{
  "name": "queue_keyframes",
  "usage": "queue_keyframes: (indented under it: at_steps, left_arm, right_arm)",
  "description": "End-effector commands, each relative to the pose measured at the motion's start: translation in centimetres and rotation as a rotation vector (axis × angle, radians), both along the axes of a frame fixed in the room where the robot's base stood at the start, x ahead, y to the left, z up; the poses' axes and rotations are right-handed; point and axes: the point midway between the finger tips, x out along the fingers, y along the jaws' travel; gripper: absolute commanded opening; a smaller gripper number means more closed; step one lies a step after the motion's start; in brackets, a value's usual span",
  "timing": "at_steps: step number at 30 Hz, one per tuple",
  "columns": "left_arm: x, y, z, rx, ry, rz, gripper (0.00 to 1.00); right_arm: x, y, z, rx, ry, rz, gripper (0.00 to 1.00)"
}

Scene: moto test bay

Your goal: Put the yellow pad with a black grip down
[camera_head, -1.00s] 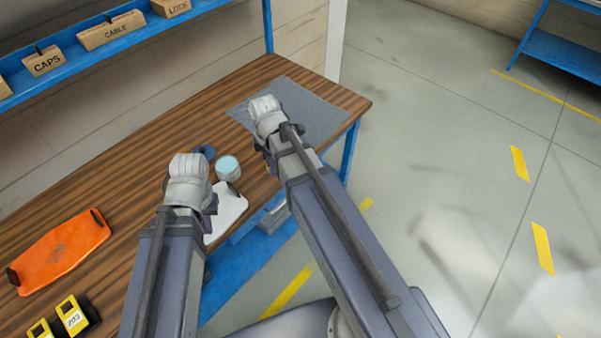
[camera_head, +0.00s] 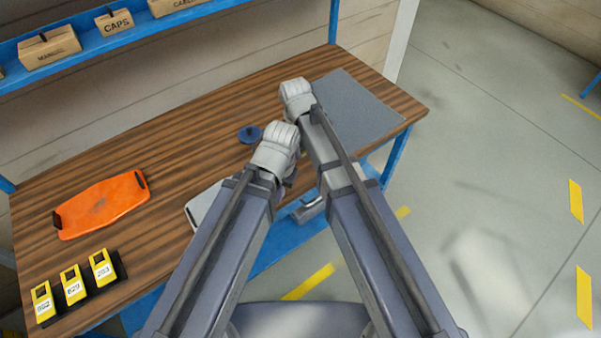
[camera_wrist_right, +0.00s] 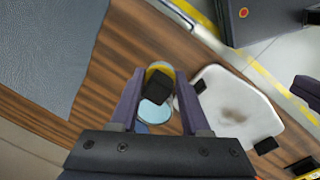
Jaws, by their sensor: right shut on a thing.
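The yellow pad with a black grip (camera_wrist_right: 162,69) shows in the right wrist view, between the fingers of my right gripper (camera_wrist_right: 158,80). The gripper is shut on it. In the head view my right gripper (camera_head: 298,97) is over the workbench, by the near-left corner of the grey mat (camera_head: 360,112); its hand hides the pad there. Behind the pad in the wrist view is a light blue round thing (camera_wrist_right: 153,112), partly covered. My left gripper (camera_head: 278,148) is just below and left of the right one; its fingers are hidden.
A white board (camera_wrist_right: 236,110) with black grips lies near the bench edge. A dark blue disc (camera_head: 249,134) lies left of the grippers. An orange tray (camera_head: 102,205) and yellow numbered blocks (camera_head: 72,283) are farther left. Bare wood (camera_head: 185,150) lies between.

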Motion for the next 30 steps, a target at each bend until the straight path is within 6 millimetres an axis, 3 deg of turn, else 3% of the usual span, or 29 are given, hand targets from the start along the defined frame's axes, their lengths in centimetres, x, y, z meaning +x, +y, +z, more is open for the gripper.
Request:
queue_keyframes:
  at_steps: [8, 18, 26, 30]
  left_arm:
    - [0.0, 0.0, -1.1, 0.000, 0.000, 0.000, 0.00]
    - [0.0, 0.0, -6.0, 0.000, 0.000, 0.000, 0.00]
    - [0.0, 0.0, -6.4, 0.000, 0.000, 0.000, 0.00]
    - [0.0, 0.0, -7.5, 0.000, 0.000, 0.000, 0.00]
  right_arm:
    - [0.0, 0.2, -1.1, -0.001, 0.000, -0.003, 0.00]
    - [0.0, 0.2, -6.0, 0.000, 0.000, -0.002, 0.00]
    - [0.0, 0.2, -6.4, 0.000, 0.000, -0.002, 0.00]
    - [0.0, 0.2, -7.5, 0.000, 0.000, -0.002, 0.00]
